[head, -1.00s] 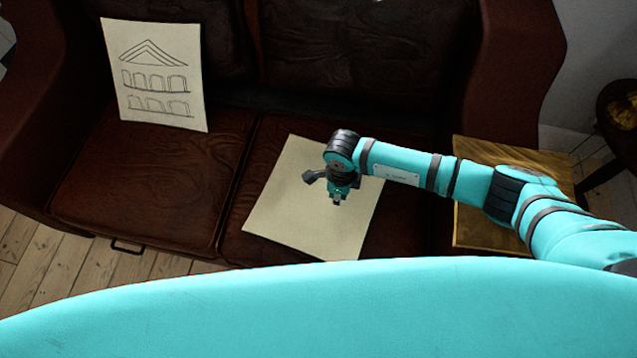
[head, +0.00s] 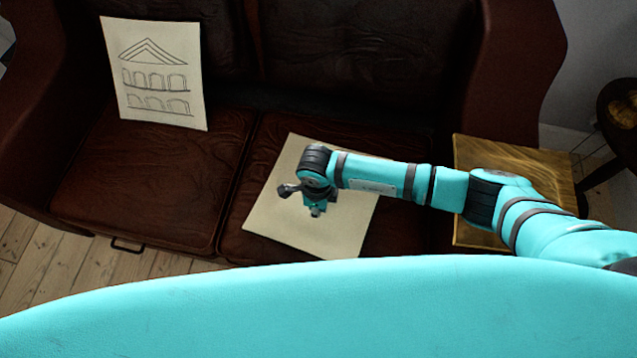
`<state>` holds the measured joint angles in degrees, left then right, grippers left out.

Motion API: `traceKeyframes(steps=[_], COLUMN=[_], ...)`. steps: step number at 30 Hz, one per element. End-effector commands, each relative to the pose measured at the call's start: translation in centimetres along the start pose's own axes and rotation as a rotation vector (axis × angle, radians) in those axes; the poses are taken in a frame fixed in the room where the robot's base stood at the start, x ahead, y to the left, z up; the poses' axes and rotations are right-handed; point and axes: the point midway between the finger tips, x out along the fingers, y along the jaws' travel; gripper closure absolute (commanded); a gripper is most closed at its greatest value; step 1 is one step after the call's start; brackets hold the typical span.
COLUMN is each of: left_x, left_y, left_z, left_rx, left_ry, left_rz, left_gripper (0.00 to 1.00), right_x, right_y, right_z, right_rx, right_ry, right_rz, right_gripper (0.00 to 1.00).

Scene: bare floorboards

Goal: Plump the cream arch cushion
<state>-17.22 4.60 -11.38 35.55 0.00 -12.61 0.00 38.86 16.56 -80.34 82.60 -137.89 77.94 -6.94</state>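A cream cushion with a line drawing of a gabled building and rows of arches (head: 155,75) leans upright against the backrest on the left seat of the dark leather sofa. A plain cream cushion (head: 345,235) lies flat on the right seat; its visible side shows no drawing. My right gripper (head: 303,203) is over the plain cushion, left of its middle. It is small and dark in the picture, so I cannot tell whether its fingers are open or whether it touches the cushion. My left gripper is not in view.
The brown leather sofa (head: 150,185) fills the view, with an arm on each side. A golden cushion (head: 480,225) lies at the right end, partly behind my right arm. A dark round table (head: 610,110) stands at far right. Floorboards show at lower left.

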Motion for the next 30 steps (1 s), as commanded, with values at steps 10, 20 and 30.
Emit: traceKeyframes(steps=[10,20,30], left_x=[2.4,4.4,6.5], left_y=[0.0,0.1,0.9], left_z=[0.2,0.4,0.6], left_rx=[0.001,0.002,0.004], left_ry=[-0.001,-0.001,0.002], left_rz=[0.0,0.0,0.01], left_gripper=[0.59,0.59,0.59], right_x=[2.7,5.0,7.4], right_y=[0.0,0.0,0.0], right_z=[0.0,0.0,0.0], right_rx=[0.0,0.0,0.0], right_ry=[0.0,0.0,0.001], right_rz=[0.0,0.0,0.0], right_gripper=[1.0,1.0,1.0])
